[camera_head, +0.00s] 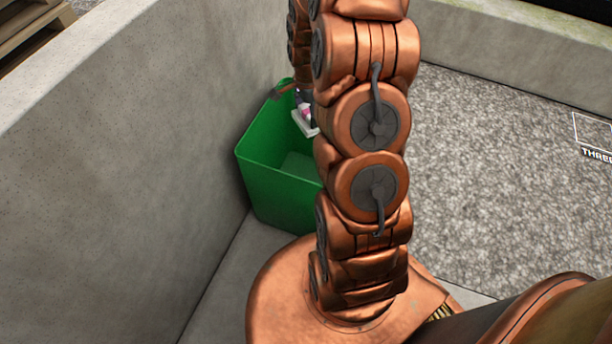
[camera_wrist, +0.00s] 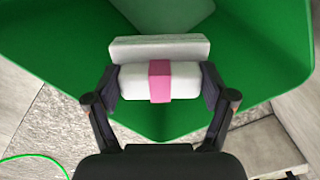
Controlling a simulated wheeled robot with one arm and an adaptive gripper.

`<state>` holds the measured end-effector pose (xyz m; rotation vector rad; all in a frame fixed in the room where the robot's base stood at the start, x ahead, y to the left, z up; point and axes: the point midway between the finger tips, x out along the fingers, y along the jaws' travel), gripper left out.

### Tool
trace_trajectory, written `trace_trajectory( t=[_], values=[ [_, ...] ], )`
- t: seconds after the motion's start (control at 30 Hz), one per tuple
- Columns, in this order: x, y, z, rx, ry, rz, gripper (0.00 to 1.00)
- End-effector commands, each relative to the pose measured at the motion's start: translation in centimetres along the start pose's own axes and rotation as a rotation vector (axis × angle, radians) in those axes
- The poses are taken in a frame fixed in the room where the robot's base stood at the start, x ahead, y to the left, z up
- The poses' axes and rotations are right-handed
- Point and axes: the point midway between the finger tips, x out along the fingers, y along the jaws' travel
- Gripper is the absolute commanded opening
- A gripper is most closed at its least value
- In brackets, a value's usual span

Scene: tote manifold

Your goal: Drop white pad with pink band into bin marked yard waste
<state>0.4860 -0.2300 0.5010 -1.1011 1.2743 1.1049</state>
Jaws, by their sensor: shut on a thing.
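The white pad with the pink band (camera_wrist: 185,82) is between the fingers of my gripper (camera_wrist: 160,83) in the wrist view. My gripper is shut on the pad's two ends. A small part of the pad also shows in the head view (camera_head: 303,119), beside my arm. A green bin (camera_head: 270,170) stands in the corner by the concrete wall. In the wrist view the pad is held over the green bin (camera_wrist: 60,60), in front of its opening. No label on the bin is readable. My arm hides the bin's right side in the head view.
A tall concrete wall (camera_head: 130,130) runs along the left, close to the bin. Grey speckled ground (camera_head: 490,180) lies open on the right, with a white-outlined floor marking (camera_head: 592,130) partly cut off. A wooden pallet (camera_head: 30,28) is at the top left, beyond the wall.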

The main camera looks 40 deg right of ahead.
Motion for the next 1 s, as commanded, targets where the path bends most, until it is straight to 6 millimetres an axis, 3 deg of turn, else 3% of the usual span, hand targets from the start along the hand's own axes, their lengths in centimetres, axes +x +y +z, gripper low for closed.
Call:
trace_trajectory(
  t=[0.23, 0.27, 0.43, 0.8, 1.0],
  values=[
    [0.1, 0.0, 0.0, 0.000, 0.000, -0.001, 0.44],
    [0.1, 0.0, 0.0, 0.000, 0.000, -0.001, 0.83],
    [0.1, 0.0, 0.0, 0.000, 0.000, -0.001, 1.00],
    [-0.1, -0.1, -0.1, 0.000, 0.001, -0.003, 1.00],
    [-2.3, -0.2, -0.1, 0.000, 0.003, -0.008, 1.00]
  ],
)
